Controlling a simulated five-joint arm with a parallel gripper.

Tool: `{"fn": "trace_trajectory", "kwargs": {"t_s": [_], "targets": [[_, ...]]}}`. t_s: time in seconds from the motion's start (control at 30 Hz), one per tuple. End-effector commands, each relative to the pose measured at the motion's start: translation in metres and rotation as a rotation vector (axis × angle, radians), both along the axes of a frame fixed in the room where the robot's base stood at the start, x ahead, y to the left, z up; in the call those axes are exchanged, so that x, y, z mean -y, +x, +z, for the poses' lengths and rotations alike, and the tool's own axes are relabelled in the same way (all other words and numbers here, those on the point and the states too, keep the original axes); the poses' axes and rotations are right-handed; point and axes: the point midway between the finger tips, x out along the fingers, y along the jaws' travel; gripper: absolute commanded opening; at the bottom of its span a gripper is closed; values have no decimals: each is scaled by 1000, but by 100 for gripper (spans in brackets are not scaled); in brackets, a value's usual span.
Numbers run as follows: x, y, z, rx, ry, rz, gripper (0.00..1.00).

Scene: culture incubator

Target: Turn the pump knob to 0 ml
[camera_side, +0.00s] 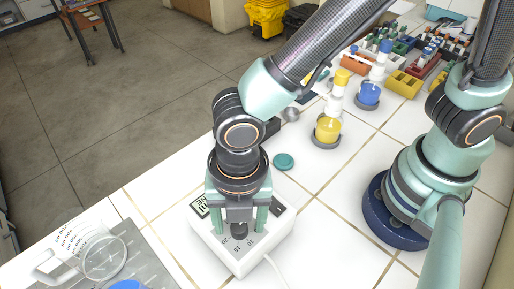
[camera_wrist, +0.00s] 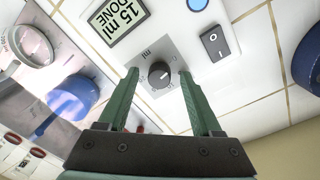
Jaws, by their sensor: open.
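The pump (camera_side: 225,256) is a white box on the white tiled bench, below my gripper in the side view. Its black knob (camera_wrist: 159,75) sits on a grey dial plate (camera_wrist: 150,56) marked ml in the wrist view. The pump display (camera_wrist: 117,16) reads "15 ml DONE". In the side view the knob (camera_side: 239,230) shows between the fingers, with dial numbers such as 10 and 15 near it. My gripper (camera_wrist: 157,77) is open. Its two green fingers stand on either side of the knob, apart from it in the wrist view, with nothing held.
A rocker switch (camera_wrist: 214,43) and a blue button (camera_wrist: 197,4) are on the pump face. A glass beaker (camera_side: 103,257) stands at lower left. A teal cap (camera_side: 284,161) lies behind the pump, with a yellow bottle (camera_side: 328,128) and blue bottle (camera_side: 369,94) farther back.

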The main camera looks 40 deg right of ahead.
Motion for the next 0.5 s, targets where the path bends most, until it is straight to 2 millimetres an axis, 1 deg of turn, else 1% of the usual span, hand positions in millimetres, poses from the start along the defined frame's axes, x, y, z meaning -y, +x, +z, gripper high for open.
{"fn": "trace_trajectory", "kwargs": {"t_s": [0.17,0.5], "targets": [[-1,0,20,4,7,0,66],[2,-1,88,4,6,0,66]]}}
